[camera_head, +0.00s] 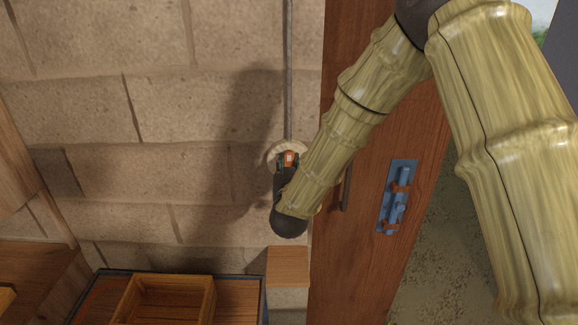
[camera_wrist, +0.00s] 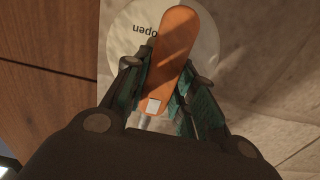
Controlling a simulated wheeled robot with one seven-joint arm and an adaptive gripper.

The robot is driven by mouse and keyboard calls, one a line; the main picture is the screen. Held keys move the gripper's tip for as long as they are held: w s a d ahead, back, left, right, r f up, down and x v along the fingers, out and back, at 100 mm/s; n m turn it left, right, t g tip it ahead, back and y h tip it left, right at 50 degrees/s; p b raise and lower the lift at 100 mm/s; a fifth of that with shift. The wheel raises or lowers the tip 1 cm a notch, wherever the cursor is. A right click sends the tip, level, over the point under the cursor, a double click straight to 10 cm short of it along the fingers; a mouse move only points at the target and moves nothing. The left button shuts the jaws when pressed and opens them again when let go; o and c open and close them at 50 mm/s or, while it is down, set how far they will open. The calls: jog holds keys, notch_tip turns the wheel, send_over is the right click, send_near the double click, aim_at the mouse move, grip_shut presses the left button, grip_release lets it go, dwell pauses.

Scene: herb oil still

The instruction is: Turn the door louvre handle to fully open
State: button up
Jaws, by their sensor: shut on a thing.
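The door louvre handle (camera_wrist: 174,48) is an orange lever with rounded ends in front of a pale round plate (camera_wrist: 121,32). The plate bears the word "open", upside down in the wrist view. In the head view the plate (camera_head: 272,153) is on the stone wall, left of the wooden door, and a small orange part of the handle (camera_head: 289,157) shows. My gripper (camera_wrist: 168,85) is shut on the handle, with its teal-padded fingers on both sides of the lever. In the head view my gripper (camera_head: 286,165) is partly hidden by my wrist. Part of the plate's face is covered.
A grey rod (camera_head: 288,70) runs up the wall from the plate. The wooden door (camera_head: 353,270) with a blue bolt (camera_head: 397,197) is on the right. A small wooden block (camera_head: 288,266) and an open wooden box (camera_head: 207,288) are below.

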jog(key=shift+f+m+b, duration=0.15)
jog(key=shift+m+b, duration=0.15)
jog(key=shift+b, duration=0.2)
jog(key=m+b, duration=0.1)
jog(key=b, duration=0.1)
jog(key=m+b, duration=0.1)
jog(key=b, duration=0.1)
jog(key=m+b, duration=0.1)
jog(key=shift+d+f+b, duration=0.25)
jog(key=shift+b, duration=0.15)
jog(key=m+b, duration=0.2)
jog(key=b, duration=0.1)
jog(key=m+b, duration=0.4)
jog(key=b, duration=0.1)
jog(key=shift+d+f+b, duration=0.2)
jog(key=shift+d+b, duration=0.1)
jog(key=shift+b, duration=0.05)
jog(key=m+b, duration=0.1)
jog(key=b, duration=0.1)
jog(key=m+b, duration=0.4)
jog(key=b, duration=0.1)
jog(key=shift+d+f, duration=0.1)
jog(key=shift+f, duration=0.15)
jog(key=m+b, duration=0.3)
jog(key=b, duration=0.1)
jog(key=shift+r+m, duration=0.1)
jog(key=shift+m, duration=0.2)
jog(key=o, duration=1)
jog(key=shift+o, duration=0.2)
jog(key=shift+s, duration=0.1)
